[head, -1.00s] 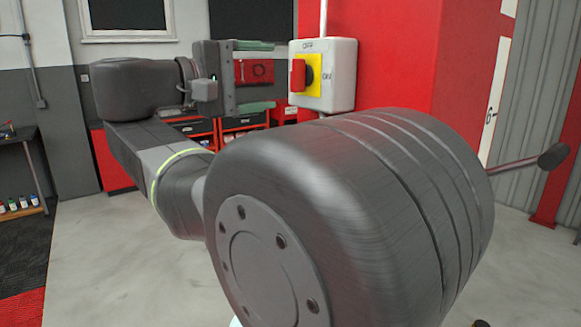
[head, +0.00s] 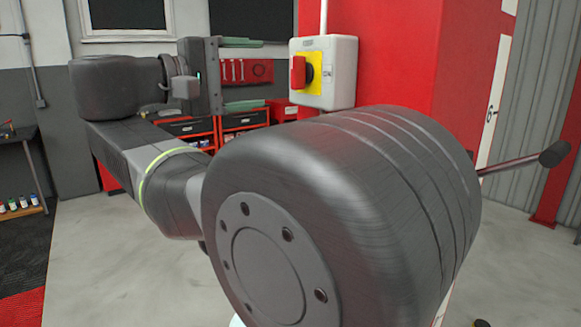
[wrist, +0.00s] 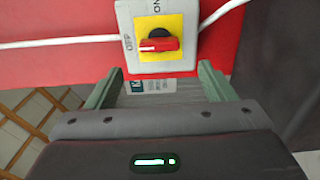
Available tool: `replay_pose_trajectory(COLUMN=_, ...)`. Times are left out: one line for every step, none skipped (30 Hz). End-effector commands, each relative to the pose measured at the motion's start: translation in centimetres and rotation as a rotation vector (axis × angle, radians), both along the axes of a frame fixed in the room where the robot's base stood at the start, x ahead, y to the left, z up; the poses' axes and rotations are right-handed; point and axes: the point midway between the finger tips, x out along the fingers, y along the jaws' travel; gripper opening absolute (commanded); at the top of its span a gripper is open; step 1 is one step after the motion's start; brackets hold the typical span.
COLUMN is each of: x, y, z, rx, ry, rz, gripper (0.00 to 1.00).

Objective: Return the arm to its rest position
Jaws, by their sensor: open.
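My gripper (head: 246,74) is at upper middle left in the head view, with its two green fingers spread apart and nothing between them. The fingers also show in the wrist view (wrist: 162,88). They point toward a grey switch box (head: 340,75) with a yellow plate and a red rotary handle (head: 299,73), which stands apart from the fingertips. In the wrist view the red handle (wrist: 158,44) lies crosswise on the yellow plate, beyond the fingers. My arm's large dark links fill the middle of the head view and hide much of the floor.
The switch box is on a red wall or column (head: 390,60). Red tool cabinets (head: 243,122) stand behind my gripper. A dark workbench (head: 18,140) with small bottles is at the far left. Grey floor (head: 100,270) is open at lower left.

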Motion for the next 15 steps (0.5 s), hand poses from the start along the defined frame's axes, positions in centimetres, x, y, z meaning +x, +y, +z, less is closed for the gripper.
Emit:
replay_pose_trajectory(x=0.4, y=-0.7, z=0.2, rx=0.000, ry=0.000, rz=-0.005, gripper=0.76)
replay_pose_trajectory(x=0.7, y=-1.1, z=0.2, rx=0.000, ry=0.000, rz=-0.005, gripper=0.76)
replay_pose_trajectory(x=1.0, y=-1.5, z=0.2, rx=0.000, ry=0.000, rz=-0.005, gripper=0.76)
replay_pose_trajectory(x=1.3, y=-1.8, z=0.2, rx=0.000, ry=0.000, rz=-0.005, gripper=0.76)
replay_pose_trajectory(x=1.5, y=-2.2, z=0.2, rx=-0.001, ry=-0.001, rz=-0.004, gripper=0.76)
replay_pose_trajectory(x=1.8, y=-2.6, z=0.2, rx=0.000, ry=0.000, rz=-0.005, gripper=0.76)
replay_pose_trajectory(x=2.1, y=-3.0, z=0.2, rx=-0.001, ry=-0.001, rz=-0.004, gripper=0.76)
replay_pose_trajectory(x=2.3, y=-3.3, z=0.2, rx=0.000, ry=-0.001, rz=-0.005, gripper=0.76)
replay_pose_trajectory(x=2.6, y=-3.7, z=0.2, rx=0.000, ry=-0.001, rz=-0.004, gripper=0.76)
replay_pose_trajectory(x=2.8, y=-4.1, z=0.2, rx=0.000, ry=-0.001, rz=-0.004, gripper=0.76)
replay_pose_trajectory(x=3.1, y=-4.4, z=0.2, rx=0.000, ry=-0.001, rz=-0.005, gripper=0.76)
replay_pose_trajectory(x=3.4, y=-4.8, z=0.2, rx=-0.001, ry=-0.001, rz=-0.004, gripper=0.76)
replay_pose_trajectory(x=3.6, y=-5.2, z=0.2, rx=-0.001, ry=-0.001, rz=-0.005, gripper=0.76)
replay_pose_trajectory(x=3.9, y=-5.5, z=0.2, rx=-0.001, ry=-0.001, rz=-0.004, gripper=0.76)
replay_pose_trajectory(x=4.2, y=-5.9, z=0.2, rx=-0.001, ry=-0.001, rz=-0.005, gripper=0.76)
